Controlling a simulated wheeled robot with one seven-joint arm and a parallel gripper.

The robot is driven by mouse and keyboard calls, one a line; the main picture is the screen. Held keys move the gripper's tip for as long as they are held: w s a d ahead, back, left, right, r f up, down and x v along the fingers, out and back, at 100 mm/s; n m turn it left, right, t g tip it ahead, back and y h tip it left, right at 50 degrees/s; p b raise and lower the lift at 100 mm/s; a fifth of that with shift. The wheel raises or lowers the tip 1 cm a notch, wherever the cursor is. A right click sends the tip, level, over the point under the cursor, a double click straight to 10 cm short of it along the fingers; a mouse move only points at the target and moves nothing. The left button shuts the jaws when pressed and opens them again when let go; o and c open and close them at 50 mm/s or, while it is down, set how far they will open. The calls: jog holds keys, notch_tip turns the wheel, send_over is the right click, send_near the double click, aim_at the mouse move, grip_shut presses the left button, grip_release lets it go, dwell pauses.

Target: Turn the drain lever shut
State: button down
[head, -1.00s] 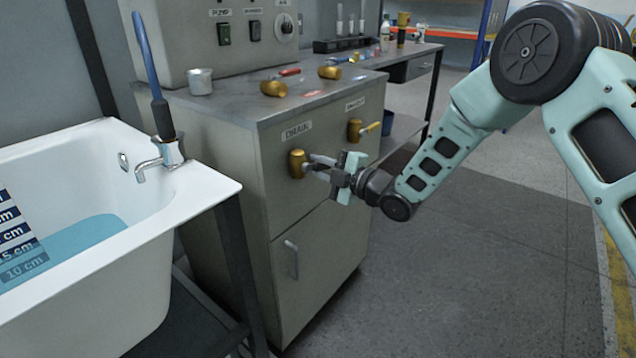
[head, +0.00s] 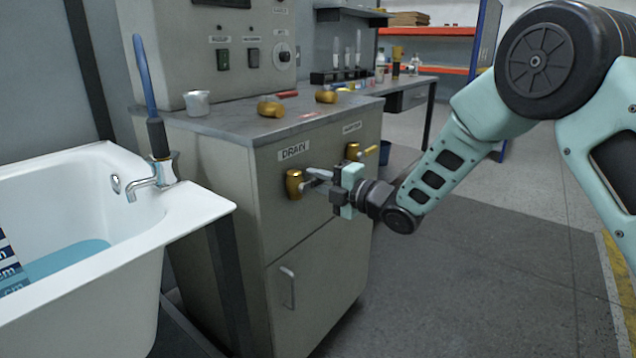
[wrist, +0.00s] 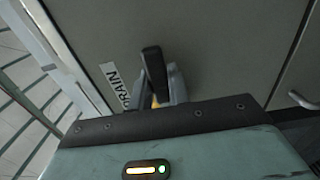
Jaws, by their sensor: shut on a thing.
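The brass drain valve (head: 294,184) sits on the cabinet front under the DRAIN label (head: 293,151). My gripper (head: 318,176) is at the valve from the right, shut on its lever. In the head view the fingers hide the lever, so its angle cannot be told there. In the wrist view my gripper (wrist: 155,85) is seen from behind, close to the cabinet face. A small yellow bit of the drain lever (wrist: 155,101) shows between the fingers, and the DRAIN label is to their left.
A second brass valve (head: 353,152) with a yellow lever is just right of and beyond my gripper. The white bathtub (head: 190,213) with blue water (head: 55,262) stands at left. A cabinet door handle (head: 288,287) is below. The floor at right is clear.

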jog(key=c, duration=1.3)
grip_release()
jog(key=p+v, duration=0.1)
jog(key=v, duration=1.6)
jog(key=shift+s+d, duration=0.2)
